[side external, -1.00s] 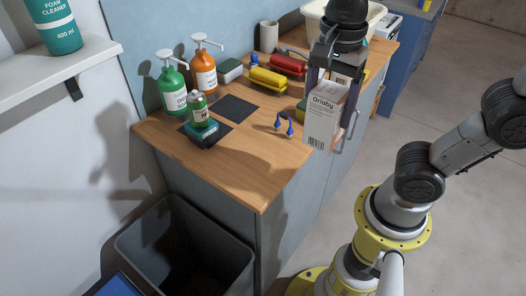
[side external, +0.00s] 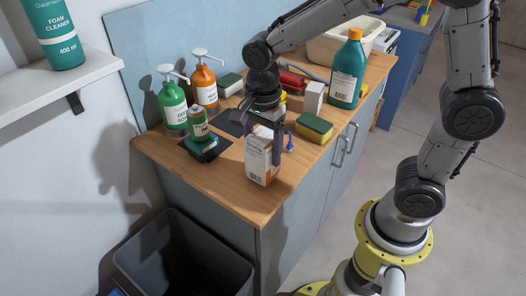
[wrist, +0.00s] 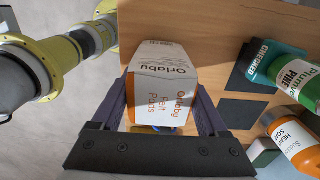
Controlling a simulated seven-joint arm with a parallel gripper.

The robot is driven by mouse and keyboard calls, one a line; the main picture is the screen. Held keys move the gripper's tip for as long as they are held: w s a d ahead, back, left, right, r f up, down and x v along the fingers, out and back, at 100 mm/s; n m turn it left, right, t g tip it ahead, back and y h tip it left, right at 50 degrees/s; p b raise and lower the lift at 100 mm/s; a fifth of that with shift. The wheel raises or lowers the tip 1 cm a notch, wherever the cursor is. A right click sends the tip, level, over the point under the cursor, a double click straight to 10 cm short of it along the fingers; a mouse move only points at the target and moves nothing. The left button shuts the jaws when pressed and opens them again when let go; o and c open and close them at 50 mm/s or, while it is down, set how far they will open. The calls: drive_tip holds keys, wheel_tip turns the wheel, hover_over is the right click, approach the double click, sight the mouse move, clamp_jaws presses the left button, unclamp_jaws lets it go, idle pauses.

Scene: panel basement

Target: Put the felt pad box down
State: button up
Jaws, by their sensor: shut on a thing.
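The felt pad box (side external: 262,158) is a white and orange carton lettered "Orlaby Felt Pads"; it also shows in the wrist view (wrist: 163,85). My gripper (side external: 264,142) is shut on it, with a dark finger on each side, as the wrist view (wrist: 164,100) shows. The box is roughly upright over the front left part of the wooden counter (side external: 225,188). Its lower end looks at or very near the wood; I cannot tell whether it touches.
A sponge (side external: 314,127), white carton (side external: 312,98) and teal bottle (side external: 347,72) stand to the right. A bin (side external: 180,250) is below. The front left corner is bare.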

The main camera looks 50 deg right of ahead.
drive_tip(key=shift+f, duration=0.65)
drive_tip(key=shift+f, duration=0.15)
drive_tip(key=o, duration=1.2)
drive_tip(key=shift+o, duration=0.2)
wheel_tip(320, 180, up, 12)
drive_tip(key=shift+r, duration=0.2)
drive_tip(key=s+d+f+n+t, duration=0.1)
drive_tip(key=s+d+n+t, duration=0.1)
drive_tip(key=s+n, duration=0.5)
drive_tip(key=s+d+n+t, duration=0.3)
drive_tip(key=s+d+n, duration=0.2)
drive_tip(key=s+n, duration=0.3)
drive_tip(key=shift+f+n+t, duration=0.3)
drive_tip(key=shift+f+n, duration=0.05)
drive_tip(key=shift+n, duration=1.15)
